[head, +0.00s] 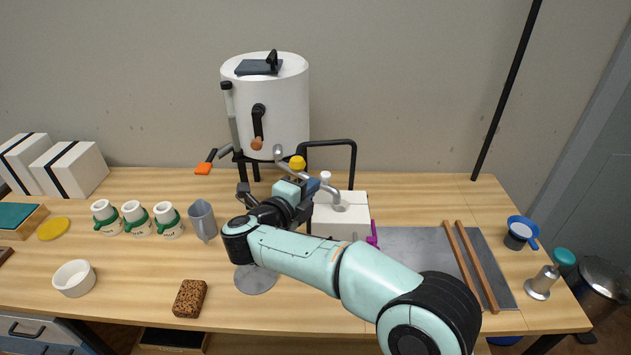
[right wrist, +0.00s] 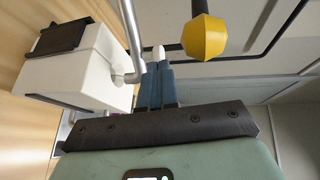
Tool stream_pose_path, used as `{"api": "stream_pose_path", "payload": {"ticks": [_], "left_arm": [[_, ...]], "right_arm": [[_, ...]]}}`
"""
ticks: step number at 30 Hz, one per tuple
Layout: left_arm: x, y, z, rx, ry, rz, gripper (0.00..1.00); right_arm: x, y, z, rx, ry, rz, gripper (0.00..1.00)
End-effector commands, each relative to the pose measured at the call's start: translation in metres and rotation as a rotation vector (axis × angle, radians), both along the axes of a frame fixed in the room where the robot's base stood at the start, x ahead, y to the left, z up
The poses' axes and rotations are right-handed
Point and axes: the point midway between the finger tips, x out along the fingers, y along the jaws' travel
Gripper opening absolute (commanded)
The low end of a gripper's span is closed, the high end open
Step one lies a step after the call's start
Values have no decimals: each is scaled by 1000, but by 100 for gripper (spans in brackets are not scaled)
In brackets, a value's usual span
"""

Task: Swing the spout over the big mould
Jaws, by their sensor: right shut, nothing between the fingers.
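The spout (head: 312,180) is a grey metal pipe that comes from below the white tank and reaches to the right. Its bent-down end shows over the white block-shaped mould (head: 350,222). A yellow knob (head: 298,162) and a small white tip (head: 325,176) show near the pipe. My right gripper (head: 313,186) is shut and empty, close beside the spout. In the right wrist view the blue fingers (right wrist: 158,86) are together next to the pipe (right wrist: 132,38), with the white mould (right wrist: 75,78) to their left; whether they touch the pipe is unclear. My left gripper is not in view.
The white tank (head: 265,105) stands behind the spout. A black tube frame (head: 354,160) rises behind the mould. Green-and-white mugs (head: 135,216) and a grey jug (head: 202,220) stand left. A grey slab (head: 410,260) with two wooden strips lies right. My right arm covers the table's middle.

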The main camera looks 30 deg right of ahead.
Motion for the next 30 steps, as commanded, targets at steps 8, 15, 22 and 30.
{"api": "stream_pose_path", "payload": {"ticks": [8, 15, 22, 30], "left_arm": [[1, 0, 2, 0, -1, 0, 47], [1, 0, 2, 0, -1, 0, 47], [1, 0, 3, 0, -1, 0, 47], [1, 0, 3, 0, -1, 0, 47]], "right_arm": [[12, -21, -4, 0, 1, 0, 0], [13, -22, -5, 0, 1, 1, 0], [14, -33, -4, 0, 0, -3, 0], [16, -44, -4, -2, -1, -2, 0]]}}
